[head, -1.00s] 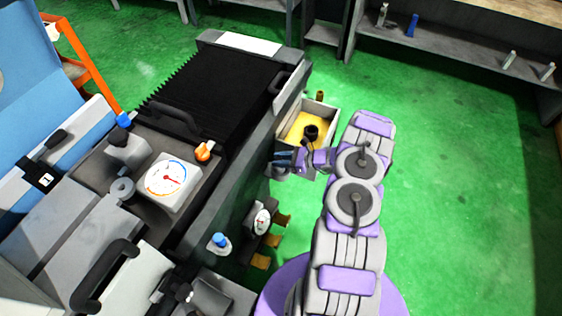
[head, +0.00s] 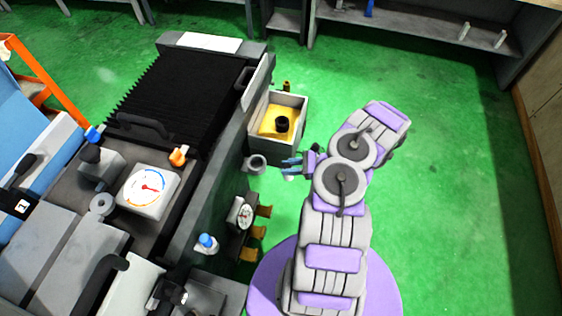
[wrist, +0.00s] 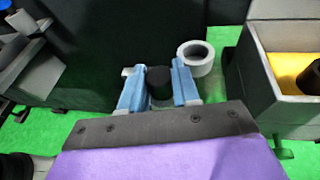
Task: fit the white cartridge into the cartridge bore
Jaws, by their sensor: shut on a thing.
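My gripper (head: 291,165) has blue fingers and is beside the grinder's side wall. In the wrist view, my gripper (wrist: 159,72) is shut on the cartridge (wrist: 159,82), which shows a black round top between the fingers. In the head view, a small white part of the cartridge (head: 290,178) shows below the fingers. The cartridge bore looks like a grey open ring (head: 255,163) on the machine's side, just left of my gripper and apart from it. In the wrist view, the ring (wrist: 186,70) lies just beyond the right finger. The cartridge's lower end is hidden.
A grey box (head: 292,101) with a yellow inside and a black cylinder (head: 282,124) stands behind my gripper. Green floor (head: 450,170) is clear to the right.

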